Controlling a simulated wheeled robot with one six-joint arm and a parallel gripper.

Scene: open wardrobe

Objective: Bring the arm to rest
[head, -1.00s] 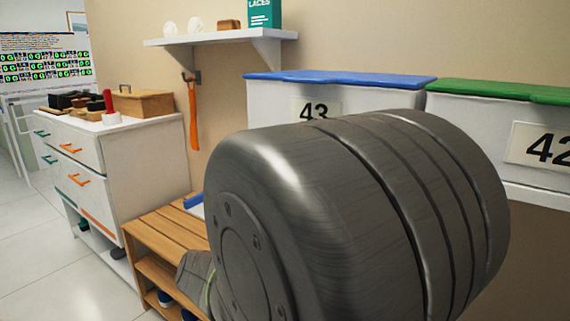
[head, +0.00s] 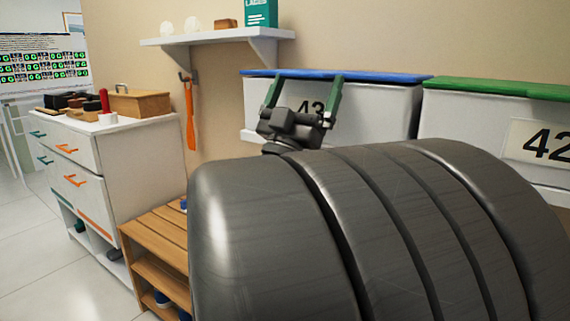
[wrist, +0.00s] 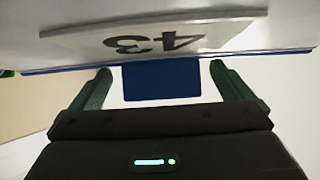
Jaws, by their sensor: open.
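My gripper (head: 307,92) shows in the head view above my large grey arm link, with two green fingers pointing up and spread apart. It is in front of the white bin labelled 43 (head: 390,112), which has a blue lid (head: 380,76). In the wrist view my gripper (wrist: 160,82) is open, with nothing visibly held between its fingers. A blue piece (wrist: 160,79) shows beyond and between the fingertips, near the bin's edge. The label 43 (wrist: 155,40) appears upside down there. I cannot tell whether the fingers touch the bin.
A white bin with a green lid (head: 500,88) stands to the right. A wall shelf (head: 220,37) is at upper left, with an orange shoehorn (head: 190,115) hanging below. A wooden bench (head: 155,235) and white drawer cabinet (head: 135,160) stand left. Floor at far left is clear.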

